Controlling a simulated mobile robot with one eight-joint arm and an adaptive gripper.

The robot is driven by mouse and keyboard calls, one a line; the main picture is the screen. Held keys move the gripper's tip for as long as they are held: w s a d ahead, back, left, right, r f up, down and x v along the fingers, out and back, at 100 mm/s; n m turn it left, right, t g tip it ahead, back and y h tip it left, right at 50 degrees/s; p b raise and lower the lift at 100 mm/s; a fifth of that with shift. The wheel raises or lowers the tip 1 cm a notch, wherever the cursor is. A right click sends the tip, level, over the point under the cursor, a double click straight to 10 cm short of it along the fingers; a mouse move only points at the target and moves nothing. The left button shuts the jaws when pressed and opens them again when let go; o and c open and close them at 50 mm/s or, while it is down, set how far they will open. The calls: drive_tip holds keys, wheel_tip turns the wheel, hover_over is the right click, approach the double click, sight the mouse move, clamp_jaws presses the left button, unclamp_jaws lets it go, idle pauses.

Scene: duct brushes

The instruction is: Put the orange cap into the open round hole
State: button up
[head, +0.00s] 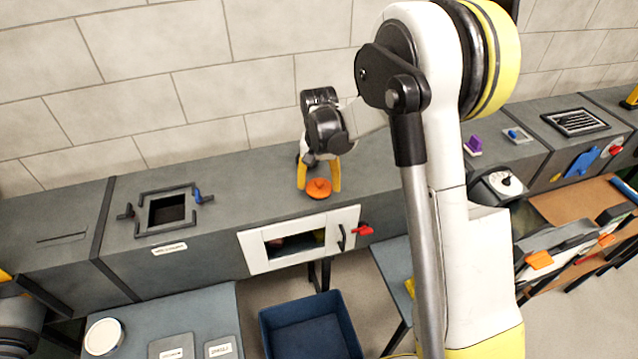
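The orange cap (319,188) is a small round piece with a raised middle, at the front part of the grey duct top. My gripper (318,184) points down there, with one yellow finger on either side of the cap. The fingers are spread about as wide as the cap. I cannot tell whether they touch it, or whether the cap rests on the duct or is held just above it. No open round hole is visible; the duct top behind the cap is partly hidden by my gripper.
A square framed opening (167,211) with a blue latch is at the left of the duct. A white-framed window (340,239) with a red handle is on the front. A blue bin (310,328) stands below. Purple and blue items (474,145) sit further right.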

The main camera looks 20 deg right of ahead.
drive_tip(key=shift+o, duration=1)
wheel_tip(320, 180, up, 12)
